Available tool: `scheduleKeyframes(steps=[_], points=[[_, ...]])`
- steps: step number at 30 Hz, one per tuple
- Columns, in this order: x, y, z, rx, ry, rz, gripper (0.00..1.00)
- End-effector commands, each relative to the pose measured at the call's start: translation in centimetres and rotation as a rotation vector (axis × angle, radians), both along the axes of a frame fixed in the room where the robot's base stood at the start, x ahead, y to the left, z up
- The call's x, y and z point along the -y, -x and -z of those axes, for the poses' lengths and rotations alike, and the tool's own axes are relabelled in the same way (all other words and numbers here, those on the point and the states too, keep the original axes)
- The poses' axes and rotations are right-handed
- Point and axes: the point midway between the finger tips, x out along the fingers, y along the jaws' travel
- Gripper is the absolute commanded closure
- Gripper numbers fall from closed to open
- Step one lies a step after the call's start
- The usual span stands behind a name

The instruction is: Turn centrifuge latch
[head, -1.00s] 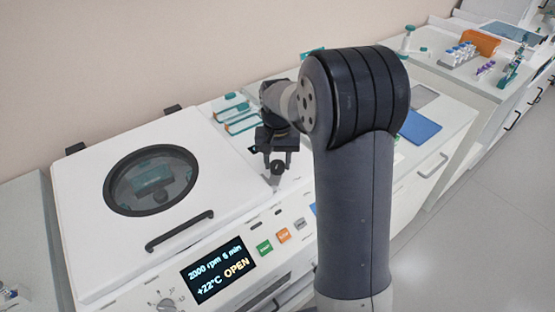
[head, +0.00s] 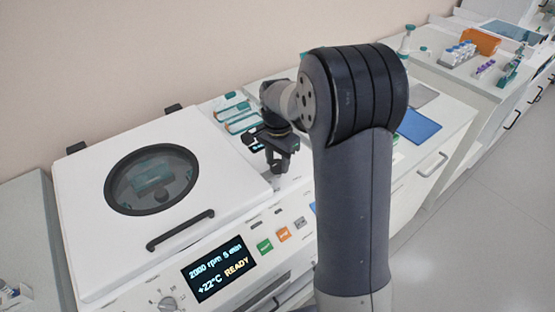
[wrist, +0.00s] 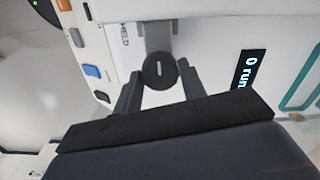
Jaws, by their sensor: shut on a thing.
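The white centrifuge (head: 90,205) stands at the left in the head view, its lid down, with a round window and a dark handle (head: 180,230). Its display (head: 219,269) reads READY. The latch is a dark round knob (wrist: 158,70) with a pale slot mark, seen in the wrist view between my fingers. My gripper (wrist: 159,87) is shut on this knob, one finger on each side. In the head view my gripper (head: 278,168) is at the right edge of the centrifuge, and the knob is hidden there.
Green and orange buttons (head: 284,235) sit on the front panel near my gripper. Teal-edged racks (head: 238,120) lie behind it on the bench. A blue mat (head: 420,127) lies to the right. A small dark display (wrist: 249,70) is right of the knob in the wrist view.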

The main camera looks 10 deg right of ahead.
Motion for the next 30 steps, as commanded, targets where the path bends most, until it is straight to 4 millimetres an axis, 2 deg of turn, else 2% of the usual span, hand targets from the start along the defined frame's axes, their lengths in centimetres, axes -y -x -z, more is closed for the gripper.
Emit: scheduleKeyframes(steps=[15,16,24,30], points=[[0.02,-0.11,-0.12,0.005,0.000,0.022,0.84],[0.02,-0.11,-0.13,0.005,0.000,0.022,0.60],[0.01,-0.06,-0.06,0.002,0.000,0.020,0.39],[0.01,-0.03,-0.05,0.001,0.000,0.020,0.39]])
